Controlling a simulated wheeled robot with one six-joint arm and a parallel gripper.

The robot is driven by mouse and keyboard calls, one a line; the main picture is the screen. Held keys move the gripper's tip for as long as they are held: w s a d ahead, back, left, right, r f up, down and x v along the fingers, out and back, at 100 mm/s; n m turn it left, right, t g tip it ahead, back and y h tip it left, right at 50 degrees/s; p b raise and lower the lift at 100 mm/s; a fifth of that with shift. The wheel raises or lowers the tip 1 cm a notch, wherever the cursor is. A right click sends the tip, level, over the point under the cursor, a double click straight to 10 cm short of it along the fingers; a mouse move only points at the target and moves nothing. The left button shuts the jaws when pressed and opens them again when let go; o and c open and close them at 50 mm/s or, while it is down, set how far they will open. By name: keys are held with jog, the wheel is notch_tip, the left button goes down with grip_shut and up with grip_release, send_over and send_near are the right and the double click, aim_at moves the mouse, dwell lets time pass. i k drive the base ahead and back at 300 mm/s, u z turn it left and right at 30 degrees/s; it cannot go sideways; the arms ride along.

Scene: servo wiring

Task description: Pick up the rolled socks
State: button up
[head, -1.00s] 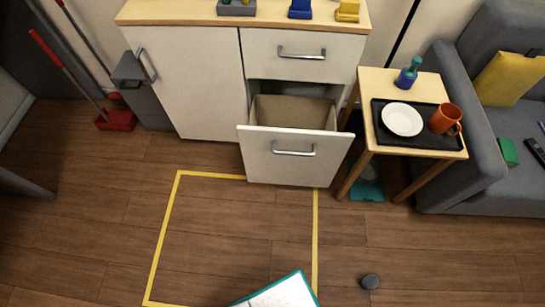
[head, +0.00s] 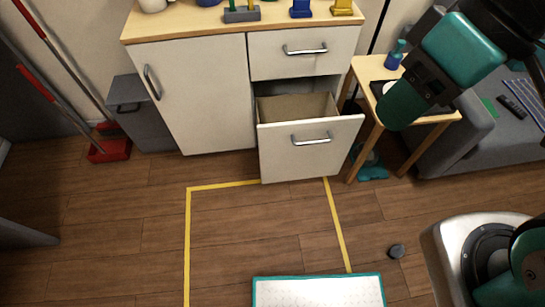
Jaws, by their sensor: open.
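A small dark grey rounded bundle (head: 397,251), which looks like the rolled socks, lies on the wooden floor right of the yellow floor outline. It is small in view, so its folds cannot be made out. My arm reaches in from the upper right, in front of the side table and sofa. My gripper's fingertips do not show in the head view.
A white cabinet (head: 195,95) stands at the back, with its lower drawer (head: 300,158) pulled open. A side table (head: 436,119) and grey sofa (head: 470,150) stand at the right. Yellow tape (head: 188,240) marks mostly clear floor. A red dustpan (head: 108,151) is at the left.

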aim_at(397, 250)
jog(key=z, duration=0.2)
jog(key=k, duration=0.35)
jog(key=z, duration=0.95)
jog(key=k, duration=0.8)
jog(key=u, duration=0.35)
jog(key=i, duration=1.15)
jog(key=z, duration=0.2)
